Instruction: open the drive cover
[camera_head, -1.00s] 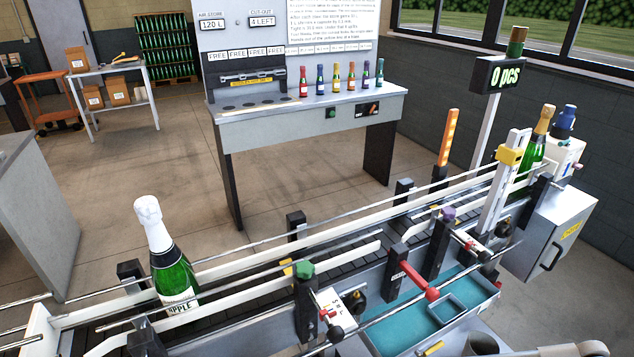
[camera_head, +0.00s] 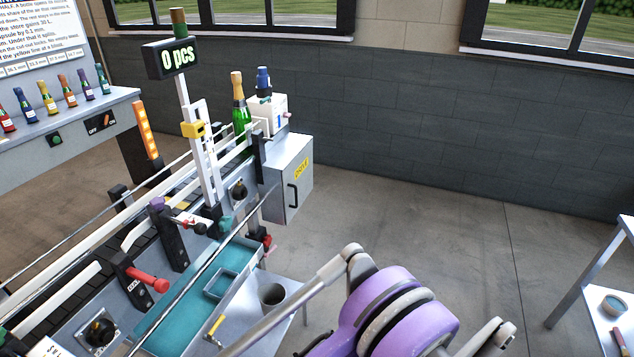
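The drive cover (camera_head: 301,178) looks like the door of a grey box at the far end of the conveyor. It has a yellow label with writing too small to read and a black vertical handle (camera_head: 292,196). The cover looks shut. Part of one of my arms, with a purple joint, shows at the bottom, in front of and below the box, apart from it. Neither of my grippers shows in view.
A counter (camera_head: 173,59) reads 0 pcs. A teal tray (camera_head: 180,316) and dark cup (camera_head: 272,294) are nearer. Floor right of the box is clear; a side table (camera_head: 592,290) stands farther right.

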